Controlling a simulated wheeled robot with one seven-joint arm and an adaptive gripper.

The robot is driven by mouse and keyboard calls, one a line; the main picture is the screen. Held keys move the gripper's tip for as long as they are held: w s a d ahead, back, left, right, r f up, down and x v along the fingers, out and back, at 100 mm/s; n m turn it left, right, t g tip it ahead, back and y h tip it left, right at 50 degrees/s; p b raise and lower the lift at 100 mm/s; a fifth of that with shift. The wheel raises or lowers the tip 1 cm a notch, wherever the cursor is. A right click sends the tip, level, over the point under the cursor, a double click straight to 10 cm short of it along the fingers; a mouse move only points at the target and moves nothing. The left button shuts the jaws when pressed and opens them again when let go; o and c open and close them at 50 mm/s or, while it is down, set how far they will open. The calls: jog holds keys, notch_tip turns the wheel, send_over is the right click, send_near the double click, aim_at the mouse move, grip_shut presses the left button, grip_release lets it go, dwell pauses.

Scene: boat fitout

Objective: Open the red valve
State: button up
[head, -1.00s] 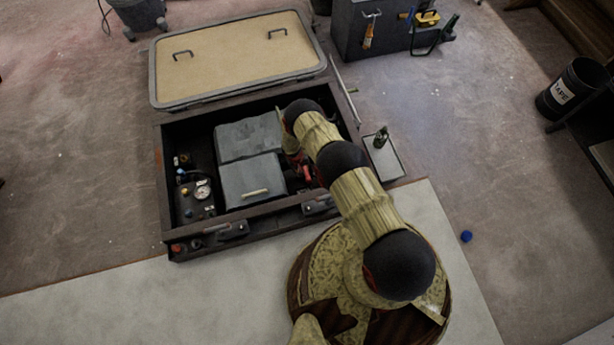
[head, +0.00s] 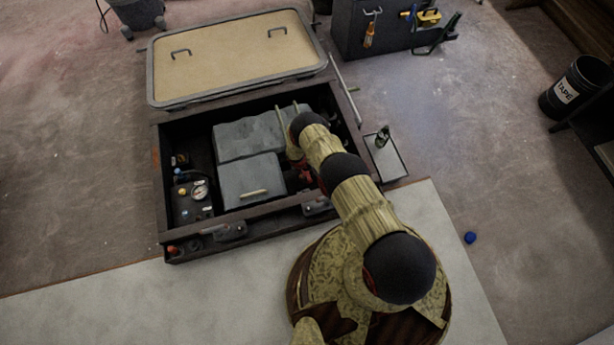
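A red part (head: 306,176) shows inside the open floor locker (head: 163,190), right of the grey boxes and partly behind my arm. It may be the red valve, but its handle position cannot be made out. My arm reaches over the locker from the front right. My gripper (head: 291,148) is low beside the grey boxes, mostly hidden by my wrist. Its fingers cannot be made out, nor whether it touches the red part. A small orange-red knob (head: 173,250) sits at the locker's front left corner.
Grey boxes (head: 250,178) fill the locker's middle. A pressure gauge (head: 200,190) and small fittings are at its left. The tan lid (head: 235,58) lies behind. A blue ball (head: 470,238) lies on the floor.

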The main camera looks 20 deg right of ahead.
grip_shut()
dwell(0.7)
